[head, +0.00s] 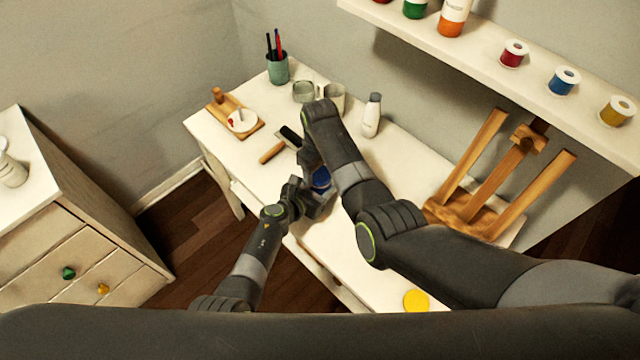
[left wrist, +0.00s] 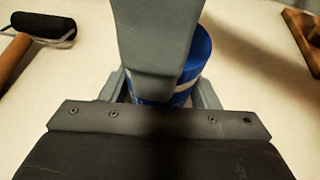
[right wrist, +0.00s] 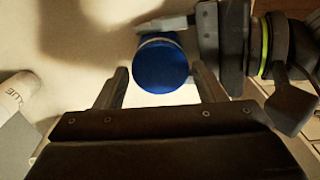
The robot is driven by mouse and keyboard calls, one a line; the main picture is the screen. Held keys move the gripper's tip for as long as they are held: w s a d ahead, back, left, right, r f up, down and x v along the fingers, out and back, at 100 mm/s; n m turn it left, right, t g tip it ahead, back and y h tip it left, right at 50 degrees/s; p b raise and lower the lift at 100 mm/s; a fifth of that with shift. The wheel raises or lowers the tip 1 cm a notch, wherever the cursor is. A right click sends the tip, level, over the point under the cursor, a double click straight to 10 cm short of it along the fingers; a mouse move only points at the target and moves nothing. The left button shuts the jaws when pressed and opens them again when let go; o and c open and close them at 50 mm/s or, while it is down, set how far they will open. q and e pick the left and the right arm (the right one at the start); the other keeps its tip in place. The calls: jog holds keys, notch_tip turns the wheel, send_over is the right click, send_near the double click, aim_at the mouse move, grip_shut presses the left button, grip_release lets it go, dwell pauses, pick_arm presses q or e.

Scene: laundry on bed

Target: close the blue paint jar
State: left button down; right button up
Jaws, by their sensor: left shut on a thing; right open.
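The blue paint jar (head: 321,180) stands on the white table, partly hidden by my arms. In the left wrist view the jar (left wrist: 196,62) shows a blue upper part above a pale band. My left gripper (head: 313,195) is shut on the jar low down, with a finger on either side. My right gripper (head: 312,160) is above the jar, pointing down. In the right wrist view the jar's round blue top (right wrist: 160,67) lies between the spread fingers of my right gripper (right wrist: 163,80), with gaps on both sides. I cannot tell how firmly the top is seated.
A wooden easel (head: 490,180) is at right. A yellow disc (head: 416,300) lies near the front edge.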

jog(key=shift+c, duration=0.2)
jog(key=c, duration=0.8)
jog(key=shift+o, duration=0.2)
jog(key=m, duration=0.3)
jog(key=shift+m, duration=0.4)
jog(key=m, duration=0.4)
jog(key=shift+m, duration=0.3)
jog(key=m, duration=0.7)
jog(key=o, duration=1.2)
jog(key=shift+c, duration=0.2)
notch_tip(320, 180, up, 12)
